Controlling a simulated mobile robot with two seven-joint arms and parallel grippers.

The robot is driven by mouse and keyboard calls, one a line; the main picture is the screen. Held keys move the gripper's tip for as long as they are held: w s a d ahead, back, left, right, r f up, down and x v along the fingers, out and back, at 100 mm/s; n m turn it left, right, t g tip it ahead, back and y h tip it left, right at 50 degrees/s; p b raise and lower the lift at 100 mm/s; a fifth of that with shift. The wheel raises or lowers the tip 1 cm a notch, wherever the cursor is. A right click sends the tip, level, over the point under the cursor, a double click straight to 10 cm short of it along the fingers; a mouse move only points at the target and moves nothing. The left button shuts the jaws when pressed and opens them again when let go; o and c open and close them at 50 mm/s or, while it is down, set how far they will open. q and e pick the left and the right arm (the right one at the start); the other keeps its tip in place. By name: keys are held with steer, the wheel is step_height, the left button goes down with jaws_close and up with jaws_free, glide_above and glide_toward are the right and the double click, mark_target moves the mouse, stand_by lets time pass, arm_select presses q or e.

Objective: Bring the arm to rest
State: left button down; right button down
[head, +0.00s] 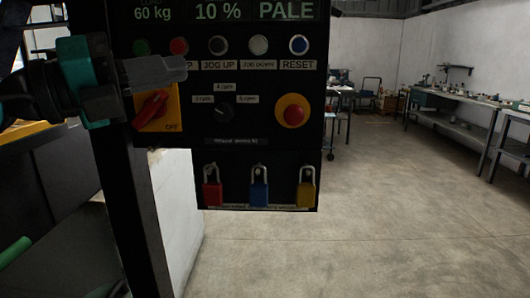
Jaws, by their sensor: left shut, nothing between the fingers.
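My left gripper (158,70) is at the upper left of the head view, its arm coming in from the left edge. Its grey fingers are shut with nothing between them. They are in front of the left side of a dark control panel (260,130), just above a red rotary switch (152,108) on a yellow plate marked OFF. I cannot tell whether the fingers touch the panel. My right gripper is out of view.
The panel carries several push buttons, a selector knob (223,112) and a red stop button (294,114). Red (212,193), blue (259,194) and yellow (306,194) padlocks hang below. Workbenches (460,98) line the right wall. The floor (370,220) at right is clear.

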arm_select(q)
steer(key=w+a+f+n+t+y, duration=0.1)
steer(key=a+f+n+t+y, duration=0.3)
steer(key=f+n, duration=1.05)
steer(key=w+a+f+n+t+y, duration=0.15)
steer(key=f+n+t+y, duration=0.4)
steer(key=f+n, duration=0.95)
steer(key=s+f+n+g+y, duration=0.1)
steer(key=s+f+g, duration=0.2)
steer(key=f, duration=0.7)
steer(key=s+f+n+g+y, duration=0.1)
steer(key=s+f+g+y, duration=0.1)
steer(key=s+f, duration=0.6)
steer(key=s+f+n+g+y, duration=0.1)
steer(key=s+f+g, duration=0.3)
steer(key=f, duration=0.8)
steer(key=shift+s+n+y, duration=0.35)
steer(key=shift+s+n, duration=0.2)
steer(key=shift+s, duration=0.3)
